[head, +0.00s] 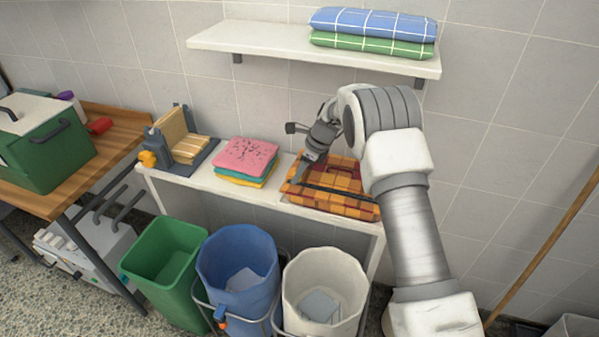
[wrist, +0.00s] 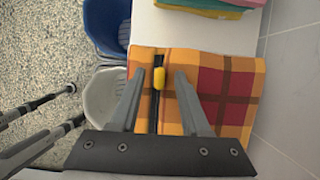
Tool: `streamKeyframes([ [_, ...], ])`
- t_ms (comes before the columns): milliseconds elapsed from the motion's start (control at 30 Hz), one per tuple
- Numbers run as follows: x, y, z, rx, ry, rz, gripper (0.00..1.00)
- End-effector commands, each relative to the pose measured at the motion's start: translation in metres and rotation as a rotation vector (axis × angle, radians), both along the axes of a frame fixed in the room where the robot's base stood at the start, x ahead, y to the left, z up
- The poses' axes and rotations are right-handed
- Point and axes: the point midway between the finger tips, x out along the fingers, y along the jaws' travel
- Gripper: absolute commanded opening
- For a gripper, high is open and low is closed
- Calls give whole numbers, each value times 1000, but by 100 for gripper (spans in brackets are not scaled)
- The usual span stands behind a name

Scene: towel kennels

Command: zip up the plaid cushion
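The plaid cushion (head: 345,207) in orange, red and brown lies flat on the right part of the white bench. In the wrist view the cushion (wrist: 225,90) fills the middle, with a dark zip line (wrist: 155,120) running along it. A yellow zip pull (wrist: 159,78) sits on this line near the cushion's far edge in that view. My gripper (wrist: 160,72) is open, with one finger on each side of the pull and a gap to both. In the head view my gripper (head: 302,176) is at the cushion's left end; the pull is not visible there.
A stack of folded cloths (head: 246,160) with a pink top lies left of the cushion. A wall shelf (head: 270,40) holds blue and green checked items (head: 372,25) above. Green, blue and white bins (head: 325,262) stand in front of the bench (head: 225,188).

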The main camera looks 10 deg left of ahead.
Motion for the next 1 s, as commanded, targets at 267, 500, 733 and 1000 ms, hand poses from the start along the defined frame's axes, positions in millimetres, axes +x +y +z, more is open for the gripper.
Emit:
streamKeyframes([
  [267, 0, -2, 4, 0, 0, 0, 46],
  [500, -3, -16, 39, 0, -3, -1, 46],
  [733, -5, -27, 65, 0, -1, -1, 46],
  [1000, -6, -29, 69, 0, 1, 0, 46],
])
